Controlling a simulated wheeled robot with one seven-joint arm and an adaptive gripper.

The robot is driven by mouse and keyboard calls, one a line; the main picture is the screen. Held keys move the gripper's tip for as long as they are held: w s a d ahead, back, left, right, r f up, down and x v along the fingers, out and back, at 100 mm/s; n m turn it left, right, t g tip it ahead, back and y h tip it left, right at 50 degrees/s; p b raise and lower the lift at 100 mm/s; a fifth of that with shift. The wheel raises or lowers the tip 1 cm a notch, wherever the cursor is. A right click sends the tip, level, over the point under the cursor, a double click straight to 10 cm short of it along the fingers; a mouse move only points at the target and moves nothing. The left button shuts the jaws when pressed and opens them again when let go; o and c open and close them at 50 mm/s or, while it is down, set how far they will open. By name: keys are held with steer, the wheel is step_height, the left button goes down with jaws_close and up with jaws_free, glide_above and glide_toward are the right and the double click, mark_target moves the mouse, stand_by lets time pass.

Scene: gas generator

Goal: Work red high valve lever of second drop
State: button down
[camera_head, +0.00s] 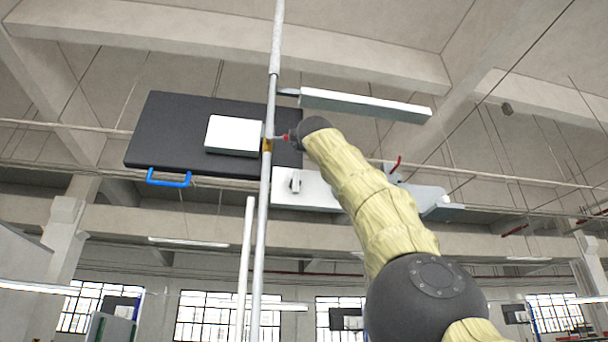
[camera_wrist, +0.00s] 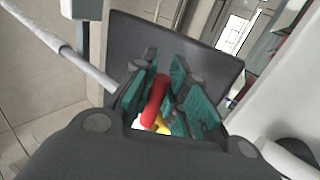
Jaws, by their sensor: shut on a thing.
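The red lever (camera_wrist: 155,98) sits between the green-padded fingers of my gripper (camera_wrist: 165,95) in the wrist view, and the gripper is shut on it. A small yellow part (camera_wrist: 162,127) shows just below the lever. In the head view the valve (camera_head: 267,145) is a small brass-coloured fitting on a thin vertical pipe (camera_head: 264,190). A bit of red (camera_head: 285,137) shows to its right, by the dark end of my arm. My fingers are mostly hidden there, and so is most of the lever.
A dark panel (camera_head: 165,130) with a white box (camera_head: 234,135) and a blue handle (camera_head: 169,178) hangs behind the pipe. A long pale bar (camera_head: 365,105) lies above my arm. A shorter white pipe (camera_head: 245,260) stands left of the vertical pipe.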

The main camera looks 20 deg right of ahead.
steer(key=shift+w+f, duration=0.1)
steer(key=shift+f, duration=0.05)
stand_by(0.3)
steer(key=c, duration=1.8)
jaws_free()
steer(key=o, duration=0.3)
steer(key=shift+o, duration=0.4)
